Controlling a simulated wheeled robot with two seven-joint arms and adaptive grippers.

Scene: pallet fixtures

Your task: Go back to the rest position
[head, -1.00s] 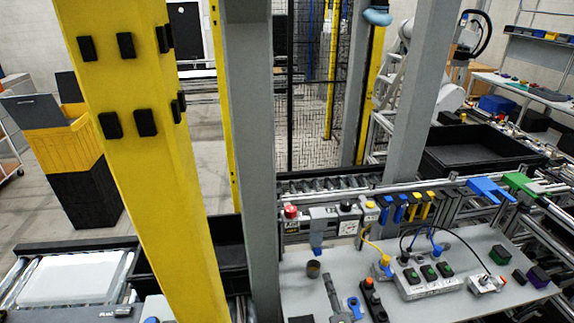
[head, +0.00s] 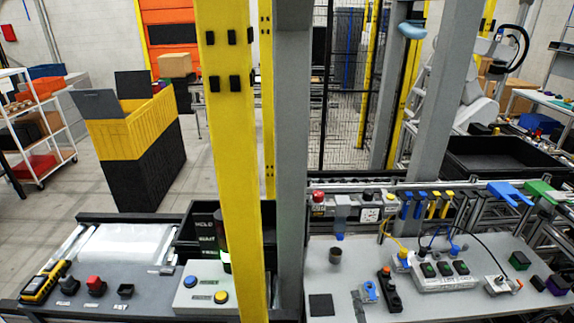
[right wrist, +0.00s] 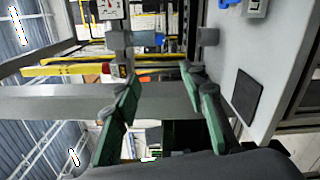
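My left gripper is not in view.
A black square (head: 321,305), a dark cup (head: 335,256), a blue tool (head: 370,291) and a power strip (head: 443,276) are on the table. A yellow post (head: 232,150) and a grey post (head: 291,150) stand left of it. A button panel (head: 205,288) is further left.

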